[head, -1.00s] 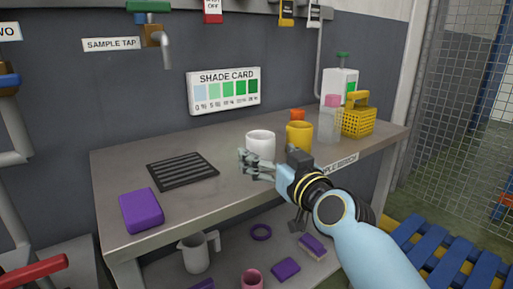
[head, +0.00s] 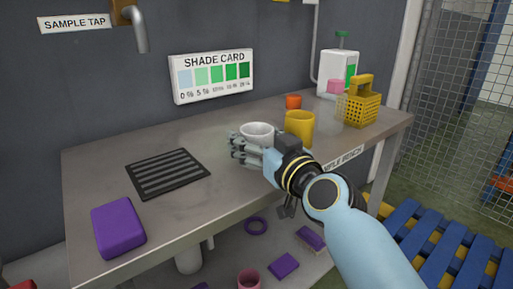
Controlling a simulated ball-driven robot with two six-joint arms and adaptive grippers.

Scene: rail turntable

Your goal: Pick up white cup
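The white cup (head: 257,130) stands upright on the grey bench (head: 100,180), its rim and upper wall showing. My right gripper (head: 240,150) is at the cup, its fingers pointing left across the cup's near and left sides. The fingers and wrist hide the cup's lower part, so I cannot tell whether they grip it or only lie around it. My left gripper is not in view.
A yellow cup (head: 300,124) stands close to the white cup's right. A black grille (head: 168,172) and purple block (head: 118,228) lie left. Bare bench lies between.

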